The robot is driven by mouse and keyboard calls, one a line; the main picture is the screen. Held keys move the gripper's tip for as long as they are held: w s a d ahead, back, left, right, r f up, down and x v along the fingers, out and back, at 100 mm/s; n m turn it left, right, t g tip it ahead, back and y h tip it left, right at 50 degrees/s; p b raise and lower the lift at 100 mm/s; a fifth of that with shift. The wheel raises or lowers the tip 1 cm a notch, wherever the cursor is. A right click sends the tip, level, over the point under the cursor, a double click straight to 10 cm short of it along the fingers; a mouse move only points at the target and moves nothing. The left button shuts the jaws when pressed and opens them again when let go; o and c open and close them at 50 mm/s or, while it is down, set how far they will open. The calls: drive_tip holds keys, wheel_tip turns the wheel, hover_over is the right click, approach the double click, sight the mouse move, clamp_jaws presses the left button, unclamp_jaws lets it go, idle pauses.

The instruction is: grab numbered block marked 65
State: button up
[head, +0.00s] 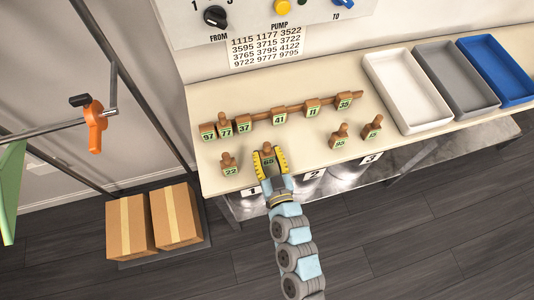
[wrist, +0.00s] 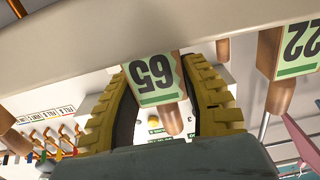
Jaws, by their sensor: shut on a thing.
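The numbered block marked 65 (head: 268,162) is wooden with a green-edged label and a peg handle. It stands near the front edge of the cream shelf in the head view. My gripper (head: 269,165) has its yellow fingers shut on it, one on each side. In the wrist view the block (wrist: 153,78) appears upside down between the fingers of my gripper (wrist: 165,100). It still looks to be at the shelf surface; whether it is lifted I cannot tell.
Block 22 (head: 229,164) stands close on the left. Blocks 95 (head: 339,136) and another (head: 372,127) stand to the right. Several numbered blocks, including 41 (head: 279,118), line a wooden rail behind. White (head: 404,126), grey (head: 455,110) and blue (head: 497,82) trays sit at the right.

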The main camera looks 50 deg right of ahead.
sight(269, 151)
drive_tip(key=shift+r, duration=0.1)
drive_tip(key=shift+r, duration=0.3)
drive_tip(key=r, duration=0.2)
drive_tip(key=r+p, duration=0.1)
drive_tip(key=shift+s+a+r, duration=0.15)
drive_tip(key=shift+s+r, duration=0.2)
drive_tip(key=s+a+r+p, duration=0.7)
drive_tip(key=s+r+p, duration=0.1)
drive_tip(key=s+p, duration=0.2)
drive_tip(key=shift+s+r, duration=0.25)
drive_tip(key=shift+s, duration=0.3)
